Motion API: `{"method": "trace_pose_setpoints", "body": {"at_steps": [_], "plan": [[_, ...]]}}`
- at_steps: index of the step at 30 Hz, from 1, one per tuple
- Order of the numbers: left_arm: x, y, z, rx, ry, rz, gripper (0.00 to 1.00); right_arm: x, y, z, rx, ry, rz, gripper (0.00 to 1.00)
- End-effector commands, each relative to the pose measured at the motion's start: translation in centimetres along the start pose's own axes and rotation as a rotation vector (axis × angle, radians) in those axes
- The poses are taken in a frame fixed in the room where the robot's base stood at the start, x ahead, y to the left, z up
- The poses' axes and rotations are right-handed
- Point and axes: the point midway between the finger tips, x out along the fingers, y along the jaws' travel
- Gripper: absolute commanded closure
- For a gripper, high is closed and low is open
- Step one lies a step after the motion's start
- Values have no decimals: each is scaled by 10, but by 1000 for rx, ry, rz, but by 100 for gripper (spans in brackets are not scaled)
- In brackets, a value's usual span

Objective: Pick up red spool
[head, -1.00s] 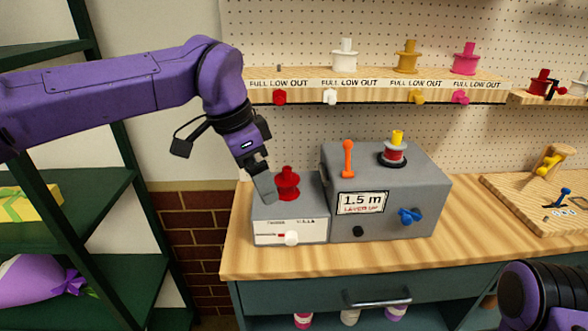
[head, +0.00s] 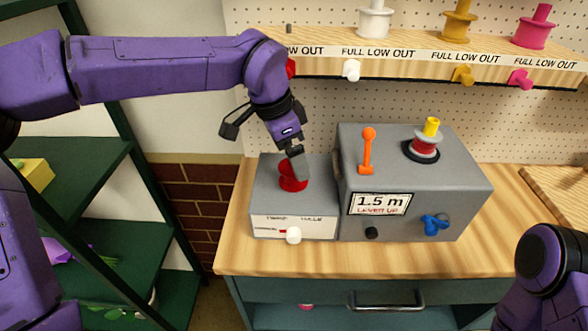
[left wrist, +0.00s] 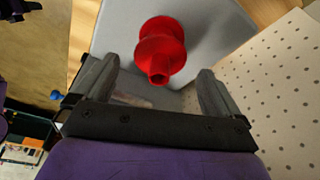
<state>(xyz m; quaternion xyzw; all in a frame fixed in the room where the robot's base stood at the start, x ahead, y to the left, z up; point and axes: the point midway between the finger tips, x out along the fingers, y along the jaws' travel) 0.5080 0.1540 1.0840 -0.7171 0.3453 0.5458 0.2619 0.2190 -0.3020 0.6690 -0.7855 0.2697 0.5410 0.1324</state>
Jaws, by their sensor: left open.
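The red spool (head: 291,182) stands on top of the small grey box (head: 265,182) at the left end of the workbench. My left gripper (head: 298,168) is above the spool and overlaps it in the head view, hiding part of it. In the left wrist view the spool (left wrist: 162,45) shows between and beyond the two fingers of my left gripper (left wrist: 155,70), which are apart. I see no finger closed on it. My right arm shows at the lower right of the head view, but its gripper is out of frame.
A larger grey box (head: 410,185) stands right beside, with an orange lever (head: 367,150), a red reel with a yellow top (head: 427,140) and a blue knob (head: 435,225). A shelf (head: 440,60) with white, yellow and pink spools hangs above. A green rack (head: 115,165) stands left.

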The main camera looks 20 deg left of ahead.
Motion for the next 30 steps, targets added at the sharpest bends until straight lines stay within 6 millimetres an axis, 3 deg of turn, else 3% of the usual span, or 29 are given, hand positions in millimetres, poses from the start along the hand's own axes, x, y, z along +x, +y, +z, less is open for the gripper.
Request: {"method": "trace_pose_setpoints", "body": {"at_steps": [6, 13, 14, 19, 21, 30], "plan": [[33, 1, 0, 1, -2, 1, 2, -7, 1, -3, 0, 0, 0, 52], [37, 0, 0, 2, 1, 0, 2, -6, 0, -3, 0, 0, 0, 52], [37, 0, 0, 2, 1, 0, 9, -6, 1, -3, 0, 0, 0, 52], [37, 0, 0, 2, 1, 0, 62, -6, 0, -3, 0, 0, 0, 52], [36, 0, 0, 2, 1, 0, 68, -6, 0, -3, 0, 0, 0, 52], [31, 0, -2, 1, 2, -1, 68, -5, 0, -2, 0, 0, 0, 52]]}}
